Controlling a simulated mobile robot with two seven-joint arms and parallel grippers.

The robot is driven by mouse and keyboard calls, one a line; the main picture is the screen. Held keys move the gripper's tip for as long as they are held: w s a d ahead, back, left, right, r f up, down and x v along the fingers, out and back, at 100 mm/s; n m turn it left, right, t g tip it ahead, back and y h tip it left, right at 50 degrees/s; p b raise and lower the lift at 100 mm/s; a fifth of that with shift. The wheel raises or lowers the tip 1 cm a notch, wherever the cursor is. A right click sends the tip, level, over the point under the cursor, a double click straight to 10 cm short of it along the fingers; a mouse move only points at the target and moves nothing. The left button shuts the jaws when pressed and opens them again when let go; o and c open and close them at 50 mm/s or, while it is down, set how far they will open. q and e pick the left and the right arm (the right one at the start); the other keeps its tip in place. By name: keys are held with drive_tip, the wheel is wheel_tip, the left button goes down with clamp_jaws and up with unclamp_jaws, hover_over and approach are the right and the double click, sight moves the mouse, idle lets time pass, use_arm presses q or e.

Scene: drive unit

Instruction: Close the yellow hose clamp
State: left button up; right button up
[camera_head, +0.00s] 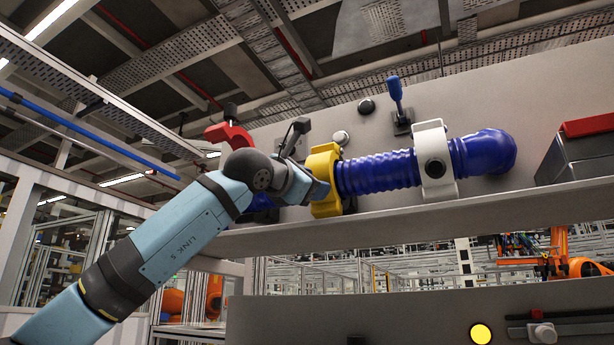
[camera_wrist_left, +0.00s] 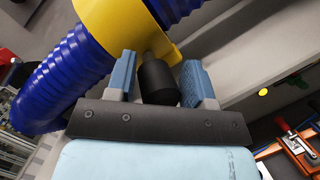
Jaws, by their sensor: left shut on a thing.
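The yellow hose clamp (camera_head: 325,160) sits around the left part of a blue ribbed hose (camera_head: 375,172) above a grey ledge. In the left wrist view the clamp (camera_wrist_left: 112,22) fills the top, with the hose (camera_wrist_left: 62,80) at left. A black cylindrical knob (camera_wrist_left: 157,82) sticks out from the clamp, between the two blue fingers. My left gripper (camera_wrist_left: 160,78) is shut on this knob. In the head view the left gripper (camera_head: 320,190) is at the clamp's front, partly hidden by its wrist. I cannot tell whether the clamp's ring is fully closed. My right gripper is not in view.
A white clamp (camera_head: 427,145) with a black knob sits farther right on the hose. A blue-handled lever (camera_head: 396,92) and a red lever (camera_head: 229,134) stand on the panel. The ledge (camera_head: 400,215) runs below. A dark red-topped box (camera_head: 575,160) stands at right.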

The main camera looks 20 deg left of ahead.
use_arm(q)
drive_tip(key=shift+w+d+f, duration=0.1)
drive_tip(key=shift+w+f, duration=0.3)
drive_tip(key=shift+f, duration=0.15)
drive_tip(key=o, duration=1)
drive_tip(key=shift+o, duration=0.2)
drive_tip(key=shift+w, duration=0.35)
drive_tip(key=shift+s+r, duration=0.15)
drive_tip(key=shift+s, duration=0.1)
drive_tip(key=shift+s+a, duration=0.25)
drive_tip(key=shift+s, duration=0.2)
drive_tip(key=b+v, duration=0.1)
drive_tip(key=v, duration=1.1)
drive_tip(key=shift+s, duration=0.35)
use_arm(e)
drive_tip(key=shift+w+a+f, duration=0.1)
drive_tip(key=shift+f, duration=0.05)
